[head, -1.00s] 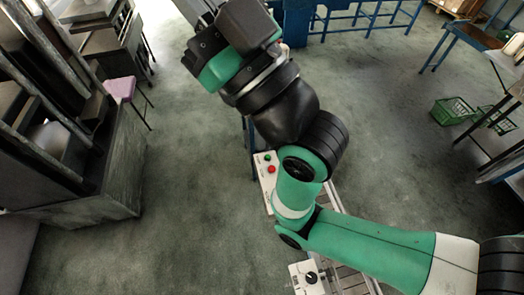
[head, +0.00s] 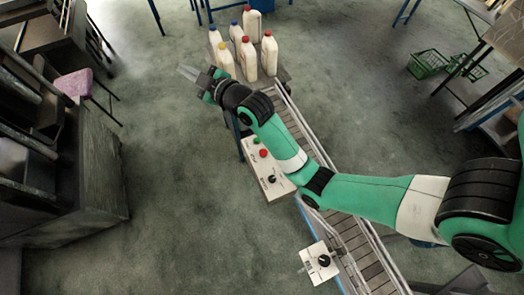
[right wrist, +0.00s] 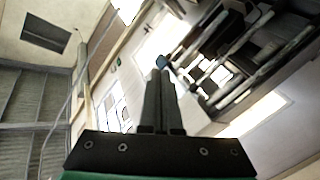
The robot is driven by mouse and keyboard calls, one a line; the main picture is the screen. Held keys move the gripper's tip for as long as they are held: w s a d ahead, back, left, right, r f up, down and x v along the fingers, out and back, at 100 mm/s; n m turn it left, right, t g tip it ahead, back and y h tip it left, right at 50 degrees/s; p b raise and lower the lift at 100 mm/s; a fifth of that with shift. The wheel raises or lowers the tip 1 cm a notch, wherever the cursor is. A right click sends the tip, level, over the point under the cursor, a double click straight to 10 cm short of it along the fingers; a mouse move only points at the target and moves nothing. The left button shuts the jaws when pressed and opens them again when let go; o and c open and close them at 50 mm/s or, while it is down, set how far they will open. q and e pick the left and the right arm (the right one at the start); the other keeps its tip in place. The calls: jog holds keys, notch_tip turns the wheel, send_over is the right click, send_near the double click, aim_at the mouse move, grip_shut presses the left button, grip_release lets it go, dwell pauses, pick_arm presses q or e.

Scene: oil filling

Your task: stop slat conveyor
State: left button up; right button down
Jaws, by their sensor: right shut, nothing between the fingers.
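The slat conveyor (head: 366,253) runs from the bottles at the top down to the lower right in the head view; my right arm crosses over it and hides part. A white control box (head: 262,170) at its left side has a green button (head: 256,141), a red button (head: 263,153) and a black knob (head: 272,179). A second white box (head: 318,263) with a black knob (head: 324,260) sits lower down. My right gripper (head: 188,73) is shut and empty, up and left of the control box, apart from it. In the right wrist view its fingers (right wrist: 161,103) are together.
Several white bottles (head: 250,58) with red, blue and yellow caps stand at the conveyor's far end, close to my right gripper. Green baskets (head: 428,63) lie on the floor at right. Dark furniture (head: 70,165) stands at left. Floor left of the conveyor is clear.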

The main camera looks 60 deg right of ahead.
jog(key=s+d+f+g+b, duration=0.1)
jog(key=s+d+f+g, duration=0.15)
jog(key=f, duration=0.45)
jog(key=s+d+f+g+h, duration=0.1)
jog(key=d+f, duration=0.2)
jog(key=f, duration=0.4)
jog(key=s+d+f+g+b, duration=0.1)
jog(key=s+d+f, duration=0.1)
jog(key=f, duration=0.5)
jog(key=m+g+b, duration=0.1)
jog(key=g, duration=0.3)
send_over(265, 153)
notch_tip(265, 153, down, 18)
jog(key=shift+s, duration=0.15)
notch_tip(265, 153, down, 9)
jog(key=b, duration=0.8)
jog(key=shift+r+b, duration=0.15)
jog(key=shift+b, duration=0.15)
jog(key=shift+f+b, duration=0.35)
